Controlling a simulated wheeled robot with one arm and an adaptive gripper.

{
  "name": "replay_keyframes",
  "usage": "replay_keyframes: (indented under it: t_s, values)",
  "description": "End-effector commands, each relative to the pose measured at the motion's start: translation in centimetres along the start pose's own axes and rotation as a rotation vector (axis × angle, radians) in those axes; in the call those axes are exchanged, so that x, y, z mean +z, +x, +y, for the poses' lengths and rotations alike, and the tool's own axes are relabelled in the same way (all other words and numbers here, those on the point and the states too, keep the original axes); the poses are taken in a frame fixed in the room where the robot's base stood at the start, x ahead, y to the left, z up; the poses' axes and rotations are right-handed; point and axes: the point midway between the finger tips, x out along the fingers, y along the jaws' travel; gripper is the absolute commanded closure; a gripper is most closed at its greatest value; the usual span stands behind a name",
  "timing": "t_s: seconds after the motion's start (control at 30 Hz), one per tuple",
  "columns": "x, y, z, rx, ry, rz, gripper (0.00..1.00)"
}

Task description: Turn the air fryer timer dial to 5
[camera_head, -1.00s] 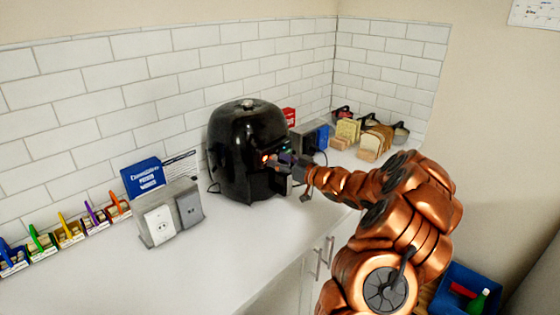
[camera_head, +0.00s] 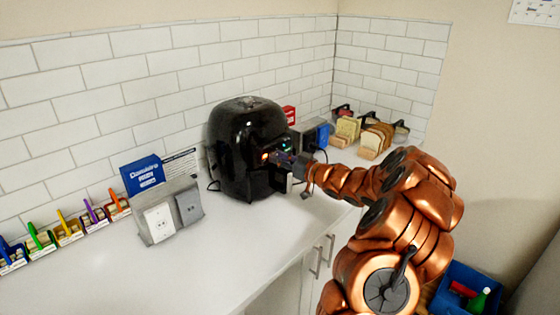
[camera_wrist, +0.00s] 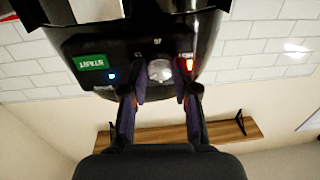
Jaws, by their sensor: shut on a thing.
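The black air fryer (camera_head: 243,135) stands on the white counter against the tiled wall. My gripper (camera_head: 289,163) is at its front panel. In the wrist view the silver timer dial (camera_wrist: 159,70) sits between the two fingers of my gripper (camera_wrist: 160,78), which are shut on it from both sides. A green START button (camera_wrist: 92,62) and a blue light (camera_wrist: 112,76) are to the left of the dial. An orange-red light (camera_wrist: 190,64) is to the right. The panel appears upside down, and most dial markings are too small or hidden to read.
A grey outlet box (camera_head: 170,212) and a blue box (camera_head: 142,175) stand left of the fryer. Several small bins with coloured handles line the wall at far left. Bread holders (camera_head: 375,140) stand at the back right. The front of the counter (camera_head: 215,262) is clear.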

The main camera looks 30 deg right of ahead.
Motion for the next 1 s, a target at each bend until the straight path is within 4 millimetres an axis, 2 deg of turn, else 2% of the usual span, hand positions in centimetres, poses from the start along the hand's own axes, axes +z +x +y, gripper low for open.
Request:
replay_keyframes:
  t_s: [0.5, 1.0]
  values:
    - [0.71, -0.11, 0.13, 0.005, -0.403, -0.027, 1.00]
    - [0.25, -0.05, 0.01, 0.006, -0.829, -0.052, 1.00]
